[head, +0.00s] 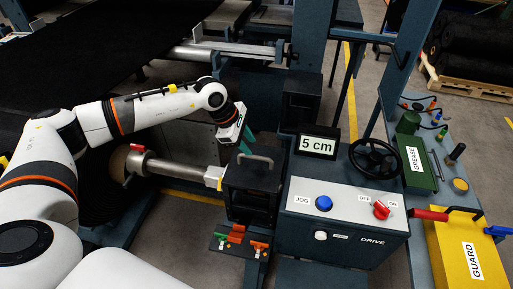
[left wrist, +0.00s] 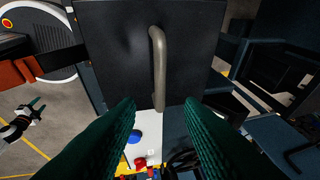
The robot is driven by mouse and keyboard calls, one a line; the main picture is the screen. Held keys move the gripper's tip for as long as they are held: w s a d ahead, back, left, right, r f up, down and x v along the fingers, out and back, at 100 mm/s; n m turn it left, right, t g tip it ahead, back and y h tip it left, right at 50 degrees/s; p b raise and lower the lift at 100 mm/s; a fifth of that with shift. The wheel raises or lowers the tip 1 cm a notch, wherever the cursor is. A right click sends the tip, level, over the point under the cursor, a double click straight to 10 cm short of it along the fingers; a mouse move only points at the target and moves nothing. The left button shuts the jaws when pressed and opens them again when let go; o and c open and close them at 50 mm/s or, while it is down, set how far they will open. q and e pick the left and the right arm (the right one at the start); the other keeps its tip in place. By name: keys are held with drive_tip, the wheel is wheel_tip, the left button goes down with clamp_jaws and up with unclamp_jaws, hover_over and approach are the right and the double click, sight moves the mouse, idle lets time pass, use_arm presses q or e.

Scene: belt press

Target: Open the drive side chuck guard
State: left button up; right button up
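The chuck guard is a dark box (head: 252,187) left of the control console, with a grey bar handle (head: 256,158) on its top. The guard appears closed over the end of the shaft. In the left wrist view, the dark panel (left wrist: 115,50) fills the upper middle, with the grey handle (left wrist: 158,62) running down it. My left gripper (head: 246,140) is just above the handle. Its green fingers (left wrist: 160,125) are apart, with nothing between them, roughly in line with the handle. What looks like my right gripper (left wrist: 33,108) shows small at the left wrist view's left edge, away from the guard.
The console (head: 340,225) with a blue button, red switch and handwheel (head: 375,158) stands right of the guard. A display (head: 318,145) reads 5 cm. A metal shaft (head: 175,168) lies left of the guard. A small rack (head: 240,246) with coloured tags sits in front.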

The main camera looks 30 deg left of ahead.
sight(256, 157)
use_arm(q)
drive_tip(key=x, duration=0.1)
drive_tip(key=p+x, duration=0.1)
drive_tip(key=x, duration=0.2)
drive_tip(key=shift+w+d, duration=0.15)
drive_tip(key=shift+d, duration=0.15)
drive_tip(key=shift+f, duration=0.4)
drive_tip(key=shift+w+f, duration=0.1)
drive_tip(key=shift+f, duration=0.2)
drive_tip(key=shift+d, duration=0.15)
clamp_jaws()
use_arm(e)
drive_tip(key=shift+w+d+r, duration=0.3)
drive_tip(key=shift+w+r, duration=0.1)
drive_tip(key=shift+r, duration=0.15)
drive_tip(key=shift+w+d+r, duration=0.25)
drive_tip(key=shift+w+r, duration=0.1)
drive_tip(key=shift+r, duration=0.15)
